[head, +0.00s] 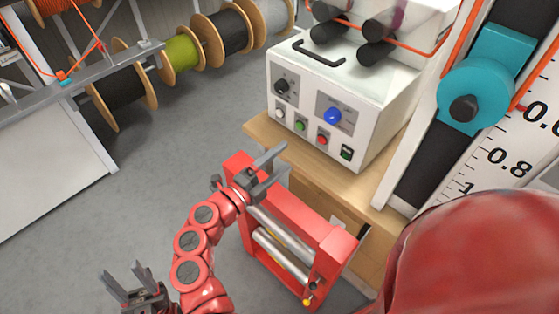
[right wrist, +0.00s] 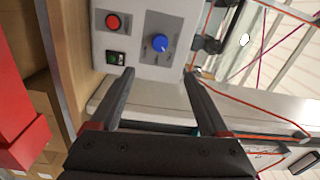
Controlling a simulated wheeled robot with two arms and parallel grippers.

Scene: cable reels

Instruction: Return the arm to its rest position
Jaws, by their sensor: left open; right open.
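My right gripper (head: 272,166) is open and empty in the head view, in front of the white control box and over the red roller frame. In the right wrist view its two dark fingers (right wrist: 158,74) are spread, with nothing between them but the box's front beyond. My left gripper (head: 123,272) is open and empty at the lower left of the head view, above the grey floor. Much of the left arm is outside the picture.
The white control box (head: 350,75) with knobs and buttons stands on a wooden table (head: 280,137). The red roller frame (head: 325,240) stands before it. Cable reels (head: 183,52) hang on a rack at the upper left. Grey floor (head: 130,195) lies open at the left.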

